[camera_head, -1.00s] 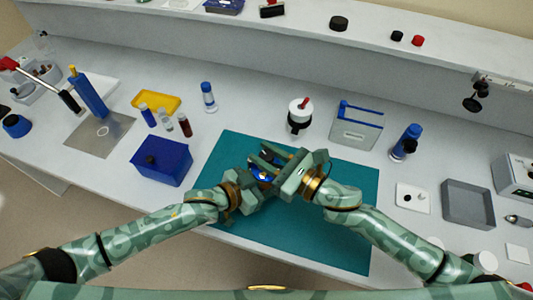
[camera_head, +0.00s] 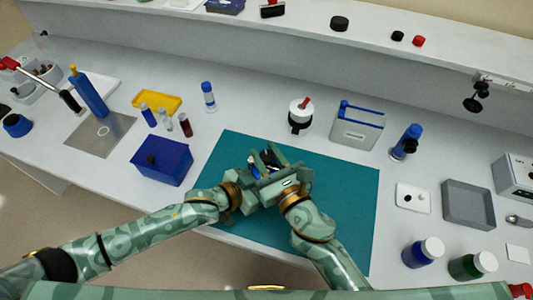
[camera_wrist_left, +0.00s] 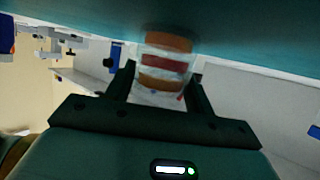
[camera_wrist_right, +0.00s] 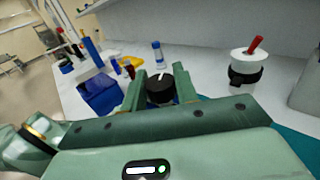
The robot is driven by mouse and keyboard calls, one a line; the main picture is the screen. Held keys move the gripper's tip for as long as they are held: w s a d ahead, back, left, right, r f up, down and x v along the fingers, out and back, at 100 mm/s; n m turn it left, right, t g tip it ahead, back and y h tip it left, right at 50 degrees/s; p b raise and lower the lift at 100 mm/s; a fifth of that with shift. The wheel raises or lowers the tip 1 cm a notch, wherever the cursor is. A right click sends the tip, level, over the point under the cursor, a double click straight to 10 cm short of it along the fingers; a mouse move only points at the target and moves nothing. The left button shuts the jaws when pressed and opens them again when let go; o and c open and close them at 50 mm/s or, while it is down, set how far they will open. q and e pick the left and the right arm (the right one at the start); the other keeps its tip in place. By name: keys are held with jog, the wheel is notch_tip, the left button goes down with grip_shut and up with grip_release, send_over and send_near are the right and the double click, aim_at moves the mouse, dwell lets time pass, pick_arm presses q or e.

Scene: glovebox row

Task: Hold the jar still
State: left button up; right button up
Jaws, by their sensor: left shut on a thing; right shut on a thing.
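The jar (camera_wrist_left: 166,66) sits between the fingers of my left gripper (camera_wrist_left: 160,84) in the left wrist view. It looks clear, with orange, red and white bands, and is blurred. In the right wrist view a black lid (camera_wrist_right: 160,88) with a white mark is between the fingers of my right gripper (camera_wrist_right: 160,92), which is shut on it. In the head view both grippers, left (camera_head: 250,182) and right (camera_head: 272,162), meet over the teal mat (camera_head: 330,200). They hide most of the jar there; only small blue parts show.
A blue box (camera_head: 162,160) stands left of the mat. Blue (camera_head: 423,252) and green (camera_head: 472,264) jars stand at the right front. The mat's right half is mostly clear.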

jog(key=o, duration=1)
jog(key=shift+c, duration=0.2)
jog(key=shift+s, duration=0.15)
jog(key=v, duration=1.1)
jog(key=shift+s+d, duration=0.2)
jog(key=shift+s, duration=0.15)
